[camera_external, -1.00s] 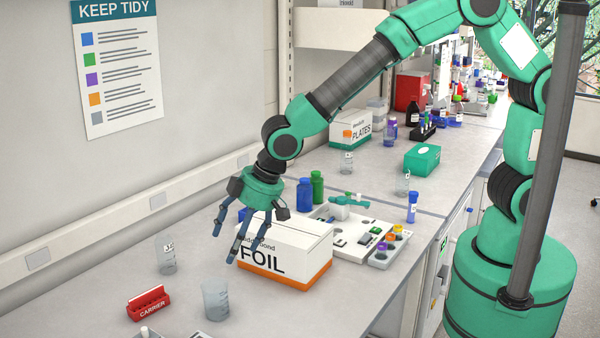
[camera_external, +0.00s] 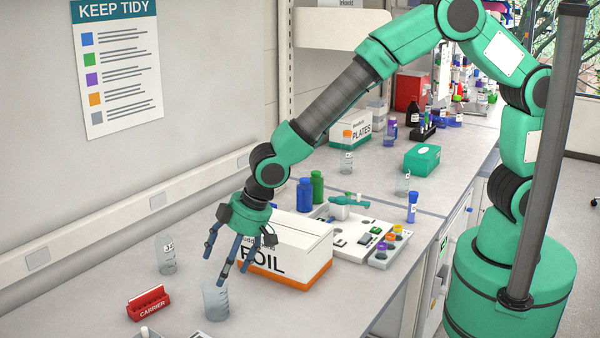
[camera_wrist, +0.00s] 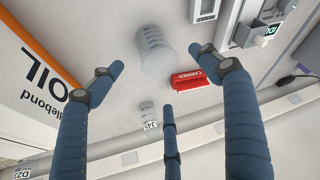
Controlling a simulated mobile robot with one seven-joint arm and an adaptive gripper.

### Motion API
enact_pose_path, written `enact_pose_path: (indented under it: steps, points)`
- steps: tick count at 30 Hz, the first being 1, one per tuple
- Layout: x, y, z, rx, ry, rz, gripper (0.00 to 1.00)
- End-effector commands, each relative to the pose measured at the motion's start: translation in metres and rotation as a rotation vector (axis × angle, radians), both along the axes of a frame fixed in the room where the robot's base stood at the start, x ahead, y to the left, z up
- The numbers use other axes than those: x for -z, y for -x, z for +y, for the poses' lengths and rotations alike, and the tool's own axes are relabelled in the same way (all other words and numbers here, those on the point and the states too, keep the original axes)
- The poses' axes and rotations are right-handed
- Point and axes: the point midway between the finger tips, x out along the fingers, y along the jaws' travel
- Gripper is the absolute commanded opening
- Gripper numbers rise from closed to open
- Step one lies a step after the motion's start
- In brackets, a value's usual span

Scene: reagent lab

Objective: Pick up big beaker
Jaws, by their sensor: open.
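The big beaker (camera_external: 216,300) is a clear, empty-looking cup standing upright on the bench near the front. It also shows in the wrist view (camera_wrist: 155,55), beyond the fingertips and between the outer two fingers. My gripper (camera_external: 230,265) has three blue fingers, spread open with nothing between them. It hangs above and slightly behind the beaker in the external view, with one fingertip overlapping the beaker's rim in the picture. I cannot tell whether that finger touches it.
A red carrier (camera_external: 148,303) sits left of the beaker. The white and orange foil box (camera_external: 305,245) stands close to the right of my fingers. Bench front of the foil box is clear.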

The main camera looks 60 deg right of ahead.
Motion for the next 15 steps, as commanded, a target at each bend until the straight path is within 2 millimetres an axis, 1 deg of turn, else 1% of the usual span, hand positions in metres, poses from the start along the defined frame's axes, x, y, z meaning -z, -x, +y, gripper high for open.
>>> enact_pose_path:
  steps: [1,3,6,15]
  points:
    - [0.007,-0.003,0.002,0.0,0.001,0.001,0.77]
    - [0.015,-0.005,0.003,0.0,0.001,0.002,0.77]
    - [0.021,-0.008,0.005,0.0,0.001,0.001,0.77]
    - [0.023,-0.009,0.006,0.0,-0.001,-0.001,0.77]
